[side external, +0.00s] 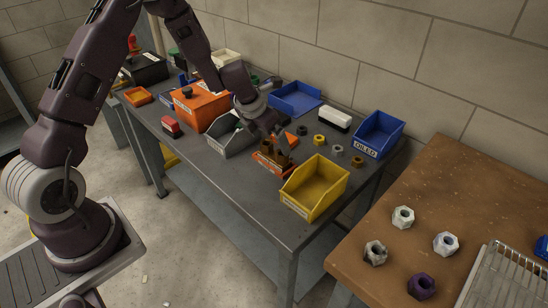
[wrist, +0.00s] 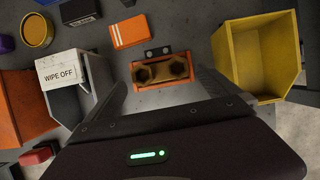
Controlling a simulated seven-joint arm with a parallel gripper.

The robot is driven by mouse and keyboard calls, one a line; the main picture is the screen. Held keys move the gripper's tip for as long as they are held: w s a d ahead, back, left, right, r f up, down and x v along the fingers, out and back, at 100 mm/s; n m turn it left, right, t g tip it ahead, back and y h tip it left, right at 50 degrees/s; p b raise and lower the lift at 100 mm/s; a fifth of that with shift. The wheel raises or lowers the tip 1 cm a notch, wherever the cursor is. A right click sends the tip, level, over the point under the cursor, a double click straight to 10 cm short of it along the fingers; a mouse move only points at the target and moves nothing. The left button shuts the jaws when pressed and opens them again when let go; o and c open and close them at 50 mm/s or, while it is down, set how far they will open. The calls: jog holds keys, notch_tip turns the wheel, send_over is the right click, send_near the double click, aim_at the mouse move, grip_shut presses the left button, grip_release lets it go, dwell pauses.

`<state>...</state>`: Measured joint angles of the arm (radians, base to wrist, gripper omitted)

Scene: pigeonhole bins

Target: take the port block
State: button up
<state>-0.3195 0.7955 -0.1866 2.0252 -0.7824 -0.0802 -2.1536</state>
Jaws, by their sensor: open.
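What looks like the port block, an orange-fronted piece with two brown sockets side by side, stands on the grey table in the side view (side external: 271,162). In the wrist view the same block (wrist: 162,70) lies ahead, between my two fingers. My gripper (side external: 279,140) points down just above the block and partly hides it from the side. In the wrist view my gripper (wrist: 162,82) is open and empty, one finger to each side of the block. I cannot tell how much height is left between fingertips and block.
An orange-and-white box (wrist: 129,32) lies just beyond. Several nuts (side external: 337,150) and a blue bin (side external: 378,132) are farther right.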

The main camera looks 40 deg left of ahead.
aim_at(274, 156)
jog(key=x, duration=0.5)
jog(key=shift+w+f, duration=0.2)
jog(key=shift+f, duration=0.1)
jog(key=shift+r, duration=0.1)
jog(key=c, duration=1.6)
jog(key=shift+r, duration=0.1)
jog(key=shift+c, duration=0.2)
